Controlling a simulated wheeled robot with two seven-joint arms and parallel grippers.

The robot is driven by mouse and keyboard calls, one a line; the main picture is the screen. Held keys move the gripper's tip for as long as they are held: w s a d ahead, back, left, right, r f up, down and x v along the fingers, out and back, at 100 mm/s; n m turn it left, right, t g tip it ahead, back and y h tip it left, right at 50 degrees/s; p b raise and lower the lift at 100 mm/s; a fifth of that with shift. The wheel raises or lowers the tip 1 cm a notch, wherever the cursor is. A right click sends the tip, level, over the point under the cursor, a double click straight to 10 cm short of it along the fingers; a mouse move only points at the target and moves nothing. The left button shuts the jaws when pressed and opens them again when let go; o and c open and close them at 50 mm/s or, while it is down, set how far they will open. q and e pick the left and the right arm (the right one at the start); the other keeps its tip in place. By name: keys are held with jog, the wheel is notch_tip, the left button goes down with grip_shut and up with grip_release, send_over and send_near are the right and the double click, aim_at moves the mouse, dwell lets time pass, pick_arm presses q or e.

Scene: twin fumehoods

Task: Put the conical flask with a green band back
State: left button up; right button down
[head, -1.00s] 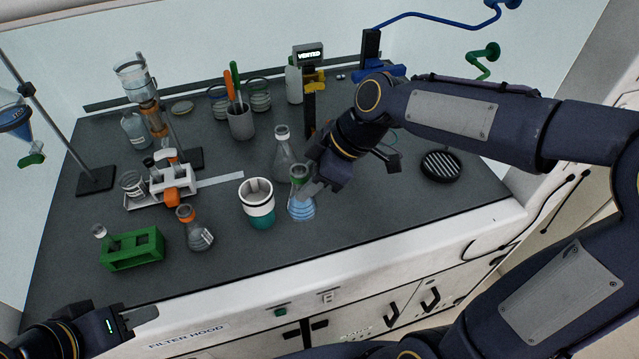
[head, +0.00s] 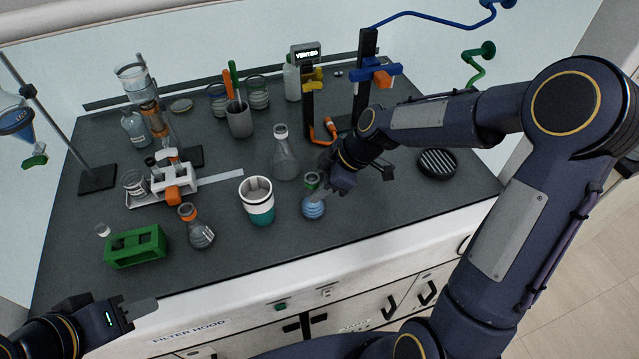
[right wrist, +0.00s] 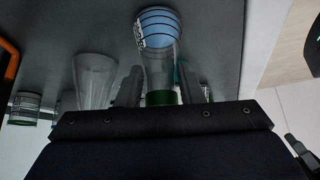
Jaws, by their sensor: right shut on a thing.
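The conical flask with a green band (head: 313,208) holds blue liquid and is near the front right of the dark bench in the head view. My right gripper (head: 322,187) is shut on its neck, near the green band. In the right wrist view the flask (right wrist: 160,45) lies between the two fingers, its blue-filled body beyond them. I cannot tell whether its base touches the bench. My left gripper (head: 135,309) is at the lower left, in front of the bench, away from the flask; its finger gap is unclear.
A clear conical flask (head: 285,160) stands just behind, and a white and teal cup (head: 258,204) is to the left. An orange-necked flask (head: 200,232) and green rack (head: 135,248) are further left. A black round disc (head: 437,163) lies to the right, with bare bench between.

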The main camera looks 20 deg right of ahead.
jog(key=shift+f, duration=0.1)
jog(key=shift+f, duration=0.1)
jog(key=c, duration=1)
grip_release()
jog(key=shift+o, duration=0.2)
